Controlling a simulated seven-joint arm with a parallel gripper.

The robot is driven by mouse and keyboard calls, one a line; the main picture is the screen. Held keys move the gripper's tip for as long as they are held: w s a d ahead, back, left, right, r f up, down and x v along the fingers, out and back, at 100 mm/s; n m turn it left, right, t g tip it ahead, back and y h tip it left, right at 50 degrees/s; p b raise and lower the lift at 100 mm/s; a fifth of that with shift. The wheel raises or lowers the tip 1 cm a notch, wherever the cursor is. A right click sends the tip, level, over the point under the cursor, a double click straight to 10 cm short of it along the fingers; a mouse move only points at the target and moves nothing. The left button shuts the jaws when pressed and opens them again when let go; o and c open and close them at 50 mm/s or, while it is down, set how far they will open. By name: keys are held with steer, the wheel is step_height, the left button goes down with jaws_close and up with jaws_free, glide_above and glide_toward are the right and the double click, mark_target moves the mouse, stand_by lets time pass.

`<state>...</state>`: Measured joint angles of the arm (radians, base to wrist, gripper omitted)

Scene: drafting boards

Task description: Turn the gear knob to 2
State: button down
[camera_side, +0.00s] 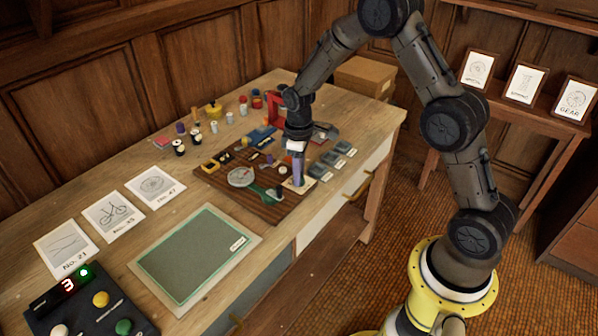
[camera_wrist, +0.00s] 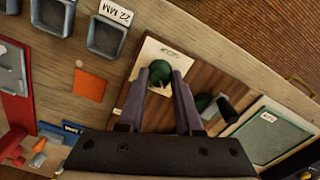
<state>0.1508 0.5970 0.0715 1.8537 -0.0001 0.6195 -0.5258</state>
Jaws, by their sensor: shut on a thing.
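The gear knob (camera_wrist: 160,70) is a small dark green knob with a pale part beside it, on a cream plate (camera_wrist: 151,50) with small lettering I cannot read. In the wrist view my gripper (camera_wrist: 161,84) has its two purple-grey fingers on either side of the knob, shut on it. In the side view my gripper (camera_side: 298,181) points straight down at the cream plate (camera_side: 309,185) by the front edge of a dark wooden board (camera_side: 222,183). The fingers hide the knob there, and I cannot read its setting.
A green-and-dark tool (camera_side: 262,193) and a round dial (camera_side: 241,176) lie close left of my gripper. Small grey trays (camera_side: 335,157) stand to the right. A green drafting mat (camera_side: 195,255), picture cards (camera_side: 112,212) and a black button box (camera_side: 88,310) showing 3 are further left.

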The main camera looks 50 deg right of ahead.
steer(key=m, duration=0.4)
steer(key=shift+m, duration=0.3)
steer(key=shift+r+m, duration=0.1)
steer(key=shift+m, duration=1.9)
steer(key=c, duration=0.6)
jaws_free()
step_height(320, 180, up, 14)
steer(key=shift+f, duration=0.1)
